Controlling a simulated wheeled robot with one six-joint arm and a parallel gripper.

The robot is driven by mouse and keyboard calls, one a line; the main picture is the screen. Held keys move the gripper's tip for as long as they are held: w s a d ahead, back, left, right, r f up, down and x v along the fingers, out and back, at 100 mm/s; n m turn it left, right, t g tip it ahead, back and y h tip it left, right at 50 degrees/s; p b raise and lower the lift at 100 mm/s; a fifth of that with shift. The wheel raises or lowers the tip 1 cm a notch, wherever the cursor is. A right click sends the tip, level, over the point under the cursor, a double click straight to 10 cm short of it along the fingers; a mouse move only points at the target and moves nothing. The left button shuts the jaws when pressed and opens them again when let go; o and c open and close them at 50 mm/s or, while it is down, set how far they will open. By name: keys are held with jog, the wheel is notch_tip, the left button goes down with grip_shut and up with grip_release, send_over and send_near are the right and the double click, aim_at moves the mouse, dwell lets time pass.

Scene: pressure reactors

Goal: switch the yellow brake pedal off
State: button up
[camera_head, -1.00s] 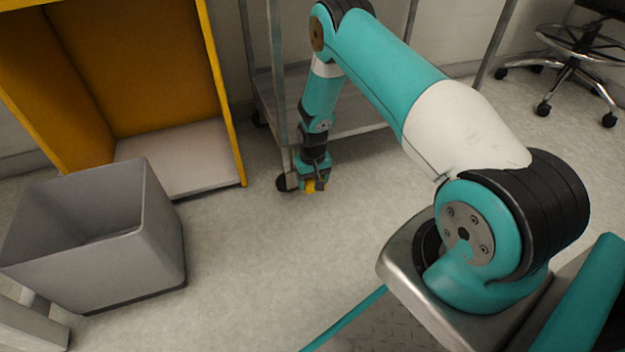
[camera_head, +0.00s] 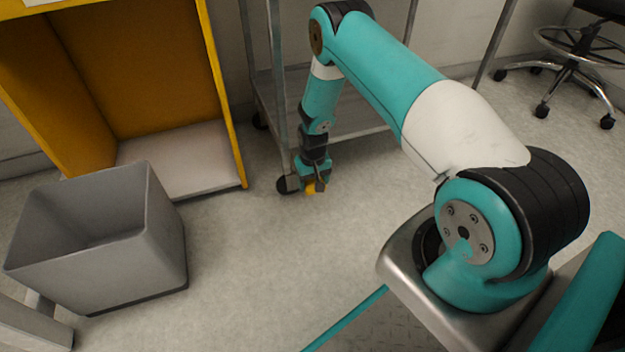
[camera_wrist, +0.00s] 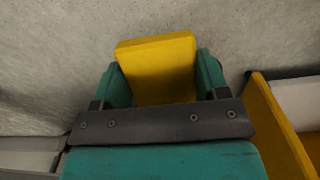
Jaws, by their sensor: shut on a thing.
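The yellow brake pedal (camera_wrist: 158,68) sits between the two teal fingers of my gripper (camera_wrist: 160,80) in the wrist view, and the fingers are shut on it. In the head view the pedal (camera_head: 310,188) is a small yellow patch at the tip of my gripper (camera_head: 314,184), low near the floor beside a dark caster of the metal cart. The pedal's joint with the caster is hidden, and its exact tilt is too small to tell.
The metal cart (camera_head: 345,118) stands behind my gripper. A yellow cabinet (camera_head: 226,95) with an open front stands to the left. A grey open bin (camera_head: 160,235) stands in front of it. The floor (camera_head: 270,260) between bin and my base is clear. A wheeled stool (camera_head: 570,60) stands at back right.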

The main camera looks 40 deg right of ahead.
jog(key=shift+w+d+r+p, duration=0.1)
jog(key=shift+w+r+p, duration=0.05)
jog(key=shift+r+p, duration=0.55)
jog(key=shift+w+r+p, duration=0.1)
jog(key=shift+r+p, duration=0.5)
jog(key=shift+p, duration=0.05)
jog(key=shift+w+d+r+p, duration=0.1)
jog(key=shift+w+r+p, duration=0.2)
jog(key=shift+r+p, duration=0.25)
jog(key=o, duration=0.9)
jog(key=shift+f, duration=0.1)
jog(key=o, duration=0.4)
jog(key=shift+s+f, duration=0.1)
notch_tip(320, 180, up, 18)
jog(key=p, duration=0.7)
jog(key=shift+f+p, duration=0.25)
jog(key=shift+p, duration=0.05)
